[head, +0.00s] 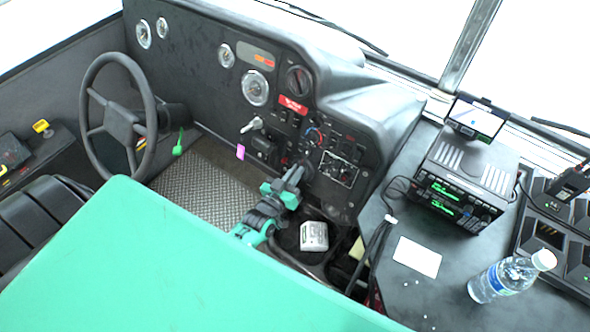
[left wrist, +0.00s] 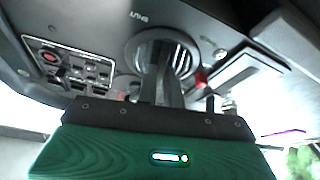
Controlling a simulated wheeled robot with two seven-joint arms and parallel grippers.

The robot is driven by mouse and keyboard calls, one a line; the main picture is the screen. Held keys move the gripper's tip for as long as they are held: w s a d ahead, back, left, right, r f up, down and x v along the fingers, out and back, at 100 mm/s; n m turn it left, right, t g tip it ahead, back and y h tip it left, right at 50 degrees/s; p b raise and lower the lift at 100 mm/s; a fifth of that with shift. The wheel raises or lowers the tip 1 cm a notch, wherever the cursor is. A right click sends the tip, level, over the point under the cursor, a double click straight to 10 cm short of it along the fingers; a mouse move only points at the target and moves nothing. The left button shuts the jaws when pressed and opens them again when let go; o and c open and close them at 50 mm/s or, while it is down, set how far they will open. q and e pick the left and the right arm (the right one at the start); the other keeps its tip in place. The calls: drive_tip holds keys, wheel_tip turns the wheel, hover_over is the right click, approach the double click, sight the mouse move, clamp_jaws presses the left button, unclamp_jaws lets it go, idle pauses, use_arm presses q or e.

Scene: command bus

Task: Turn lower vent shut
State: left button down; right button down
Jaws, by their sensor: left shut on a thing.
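The lower vent (left wrist: 183,62) is a round grey ring with slats, seen close up in the left wrist view below a small label. My left gripper (left wrist: 163,88) has its two dark fingers close together in front of the vent's middle, shut on the part there. The fingers hide that part, so how far the vent is turned is hard to tell. In the head view my left gripper (head: 297,174) reaches the lower dashboard and covers the vent. My right gripper is not in view.
A switch panel (head: 338,170) is right of the gripper, and it also shows in the left wrist view (left wrist: 72,66). A white box (head: 314,237) sits below. The steering wheel (head: 118,120) is left.

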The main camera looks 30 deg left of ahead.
use_arm(q)
drive_tip(key=n+y+p, duration=0.1)
drive_tip(key=n, duration=0.1)
drive_tip(key=n+y+p, duration=0.1)
drive_tip(key=n, duration=0.2)
drive_tip(key=shift+n+g, duration=0.3)
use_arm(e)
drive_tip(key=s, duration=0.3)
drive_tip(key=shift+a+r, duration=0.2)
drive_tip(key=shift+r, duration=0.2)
use_arm(q)
drive_tip(key=shift+y, duration=0.3)
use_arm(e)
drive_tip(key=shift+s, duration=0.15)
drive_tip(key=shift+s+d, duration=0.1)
use_arm(q)
drive_tip(key=c, duration=1.5)
unclamp_jaws()
drive_tip(key=shift+c, duration=0.2)
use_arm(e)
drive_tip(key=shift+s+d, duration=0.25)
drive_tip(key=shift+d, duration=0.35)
